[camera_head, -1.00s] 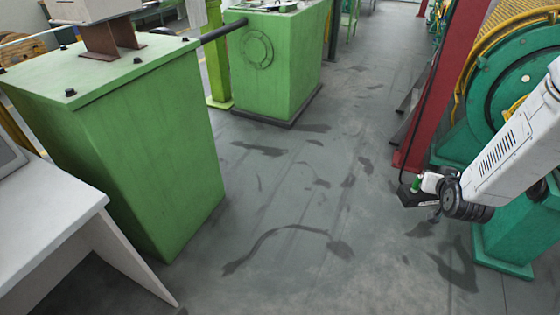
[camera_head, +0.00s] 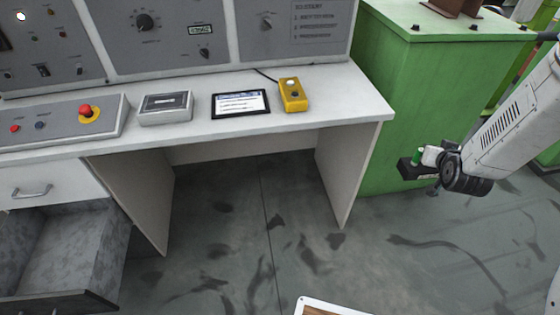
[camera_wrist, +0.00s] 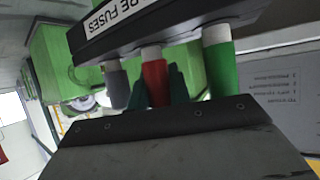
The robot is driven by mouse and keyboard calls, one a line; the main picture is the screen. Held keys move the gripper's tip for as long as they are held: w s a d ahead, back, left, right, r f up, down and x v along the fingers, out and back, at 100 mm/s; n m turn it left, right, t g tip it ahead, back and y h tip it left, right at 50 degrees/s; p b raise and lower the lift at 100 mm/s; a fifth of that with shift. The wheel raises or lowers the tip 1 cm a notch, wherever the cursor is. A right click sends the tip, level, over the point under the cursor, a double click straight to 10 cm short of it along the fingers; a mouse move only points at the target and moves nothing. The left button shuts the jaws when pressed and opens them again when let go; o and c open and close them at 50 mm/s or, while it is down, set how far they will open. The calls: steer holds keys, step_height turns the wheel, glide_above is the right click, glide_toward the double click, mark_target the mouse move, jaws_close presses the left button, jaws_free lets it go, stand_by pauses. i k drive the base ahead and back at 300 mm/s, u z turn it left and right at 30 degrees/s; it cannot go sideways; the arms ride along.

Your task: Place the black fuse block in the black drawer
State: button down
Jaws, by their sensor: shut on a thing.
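The black fuse block (camera_head: 413,170) is in my gripper (camera_head: 433,160), held in the air at the right in the head view, in front of the green cabinet. The fuse block (camera_wrist: 185,25) fills the top of the wrist view, with part of a label reading "RE FUSES" and grey, red and green fuses. My gripper (camera_wrist: 170,85) is shut on it; its fingers are partly hidden by the fuses. An open drawer (camera_head: 68,245) with a grey inside and a dark front edge is at the lower left of the head view, well apart from my gripper. Its inside looks empty.
The white desk (camera_head: 350,115) holds a tablet (camera_head: 240,103), a yellow control box (camera_head: 293,94) and a red stop button (camera_head: 86,111). A closed white drawer (camera_head: 70,183) sits above the open one. The green cabinet (camera_head: 440,90) stands right.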

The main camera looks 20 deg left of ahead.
mark_target(71, 250)
steer(key=u, duration=2.15)
steer(key=i, duration=1.5)
